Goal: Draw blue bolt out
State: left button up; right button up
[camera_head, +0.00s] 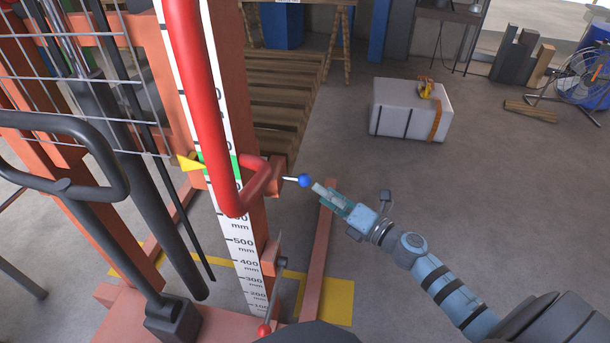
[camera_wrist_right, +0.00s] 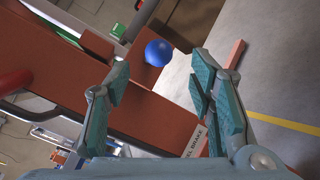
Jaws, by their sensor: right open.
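In the right wrist view the blue head (camera_wrist_right: 158,53) lies ahead of the fingers, a little left of the middle. My right gripper (camera_head: 318,187) is just right of the bolt head, pointing at it. In the wrist view my right gripper (camera_wrist_right: 165,88) is open, with the two fingers apart and nothing between them. The bolt's shaft is mostly hidden behind its head there. My left gripper is not in view.
A red handle bar (camera_head: 205,100) and a ruler strip (camera_head: 243,243) run along the post. A wire guard (camera_head: 75,80) stands left. A red-tipped lever (camera_head: 264,329) sits low on the post. A white box (camera_head: 410,112) stands back right.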

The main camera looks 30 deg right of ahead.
aim_at(305, 180)
jog(key=x, duration=0.7)
jog(key=shift+w+a, duration=0.15)
jog(key=shift+w, duration=0.1)
jog(key=shift+c, duration=0.4)
grip_shut()
